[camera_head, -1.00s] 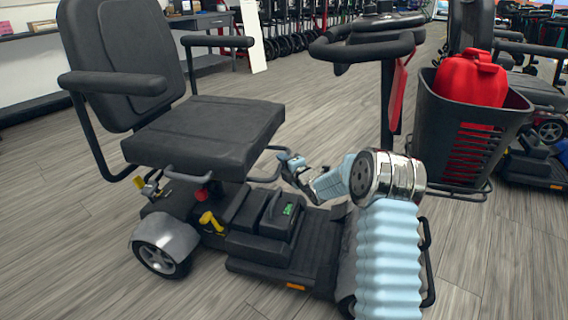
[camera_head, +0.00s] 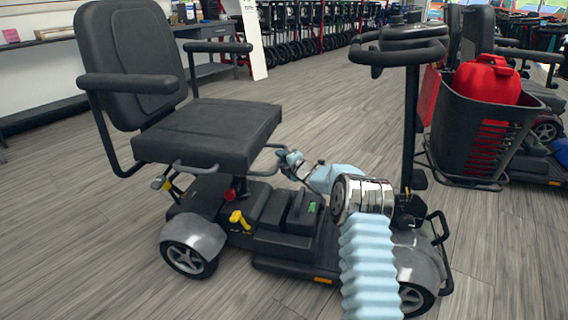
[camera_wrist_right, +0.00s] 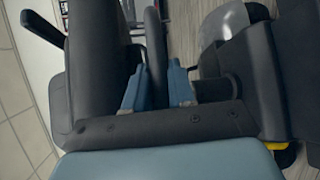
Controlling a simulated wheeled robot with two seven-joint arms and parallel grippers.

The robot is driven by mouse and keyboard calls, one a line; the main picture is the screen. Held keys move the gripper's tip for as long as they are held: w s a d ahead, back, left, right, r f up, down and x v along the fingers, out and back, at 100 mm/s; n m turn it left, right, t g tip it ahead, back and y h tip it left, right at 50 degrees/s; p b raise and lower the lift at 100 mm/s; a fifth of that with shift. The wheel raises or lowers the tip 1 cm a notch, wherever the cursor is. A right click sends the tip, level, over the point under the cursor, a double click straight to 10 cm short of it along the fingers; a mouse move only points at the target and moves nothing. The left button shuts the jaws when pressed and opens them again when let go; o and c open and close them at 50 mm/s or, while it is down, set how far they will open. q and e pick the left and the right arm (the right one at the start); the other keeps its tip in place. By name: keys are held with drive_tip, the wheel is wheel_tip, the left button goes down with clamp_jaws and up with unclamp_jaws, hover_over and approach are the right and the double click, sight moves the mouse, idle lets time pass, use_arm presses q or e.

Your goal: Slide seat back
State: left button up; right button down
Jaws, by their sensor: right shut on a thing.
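The scooter's black padded seat (camera_head: 208,130) has a tall backrest (camera_head: 130,60) and two armrests. It sits above the dark scooter base (camera_head: 285,240), toward its rear. A dark looped bar (camera_head: 265,150) sticks out at the seat's right side, just below the cushion. My right gripper (camera_head: 287,160) is at this bar. In the right wrist view, the blue fingers of the right gripper (camera_wrist_right: 156,88) stand on either side of a dark bar (camera_wrist_right: 153,50) and are shut on it. My left gripper does not show.
The scooter's tiller and handlebar (camera_head: 400,50) rise to the right of my right arm. A black basket (camera_head: 478,135) with a red can (camera_head: 487,78) stands farther right. A yellow lever (camera_head: 238,220) is on the base. Open wooden floor (camera_head: 80,240) lies to the left.

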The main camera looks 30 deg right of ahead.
drive_tip(key=shift+w+a+r, duration=0.1)
drive_tip(key=shift+w+a, duration=0.05)
drive_tip(key=shift+a, duration=0.1)
drive_tip(key=c, duration=1.1)
unclamp_jaws()
drive_tip(key=s, duration=0.4)
drive_tip(key=s+r, duration=0.1)
drive_tip(key=s, duration=0.8)
drive_tip(key=shift+s+r, duration=0.4)
